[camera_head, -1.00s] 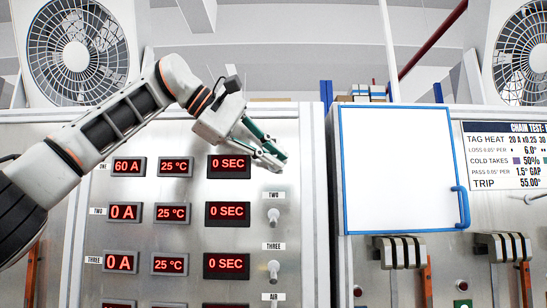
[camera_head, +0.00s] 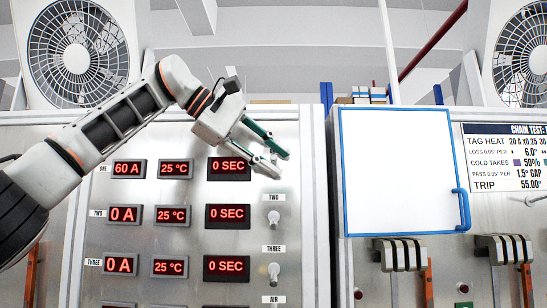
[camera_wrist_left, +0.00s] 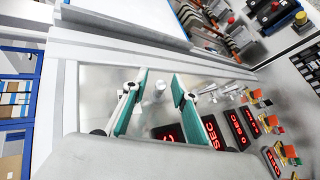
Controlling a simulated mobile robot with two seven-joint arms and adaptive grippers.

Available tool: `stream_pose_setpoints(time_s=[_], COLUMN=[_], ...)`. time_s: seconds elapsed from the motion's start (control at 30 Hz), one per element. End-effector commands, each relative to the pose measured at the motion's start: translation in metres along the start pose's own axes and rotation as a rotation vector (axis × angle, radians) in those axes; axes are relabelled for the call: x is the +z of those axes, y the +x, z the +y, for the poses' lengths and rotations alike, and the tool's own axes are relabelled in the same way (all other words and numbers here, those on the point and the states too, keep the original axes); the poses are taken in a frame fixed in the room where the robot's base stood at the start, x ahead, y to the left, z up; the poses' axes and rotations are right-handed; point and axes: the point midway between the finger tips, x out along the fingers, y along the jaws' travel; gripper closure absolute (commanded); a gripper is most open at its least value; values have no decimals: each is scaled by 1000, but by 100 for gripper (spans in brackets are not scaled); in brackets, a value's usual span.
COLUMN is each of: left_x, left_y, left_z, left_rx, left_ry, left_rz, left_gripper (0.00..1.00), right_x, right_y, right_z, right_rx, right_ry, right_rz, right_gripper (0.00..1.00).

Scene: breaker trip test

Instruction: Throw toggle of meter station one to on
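Station one is the top row of the meter panel (camera_head: 290,130), with red displays reading 60 A (camera_head: 129,168), 25 °C (camera_head: 175,169) and 0 SEC (camera_head: 229,168). My left gripper (camera_head: 282,164) is at the right end of this row and covers the place of the row's toggle in the head view. In the left wrist view, its teal-padded fingers (camera_wrist_left: 157,82) are apart, with a metal toggle (camera_wrist_left: 159,88) showing between them. I cannot tell whether they touch it or which way it is thrown. My right gripper is in neither view.
Toggle two (camera_head: 273,217) and toggle three (camera_head: 274,271) stand below the gripper in the same column. A blue-framed white door (camera_head: 395,170) with a blue handle is to the right. Breaker levers (camera_head: 400,253) sit below it.

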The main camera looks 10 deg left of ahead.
Motion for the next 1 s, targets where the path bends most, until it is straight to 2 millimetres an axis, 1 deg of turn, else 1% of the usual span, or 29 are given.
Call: stream_pose_setpoints(time_s=[0.17,0.4,0.5,0.6,0.7,0.8,1.0], left_x=[-1,0,0,0,0,0,0], left_y=[-24,-74,-92,-105,-114,-118,-119], left_z=[1,1,1,1,1,0,0], left_rx=[4,5,5,4,3,3,2], left_ry=[-2,-1,0,-1,-1,1,1], left_rz=[3,3,3,3,2,1,1], left_gripper=[72,72,72,72,72,72,72], right_x=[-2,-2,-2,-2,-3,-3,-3], right_y=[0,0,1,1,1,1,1], right_z=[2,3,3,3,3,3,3], right_rx=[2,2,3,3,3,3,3], right_ry=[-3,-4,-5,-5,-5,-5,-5], right_rz=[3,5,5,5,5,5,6], right_gripper=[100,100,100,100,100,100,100])
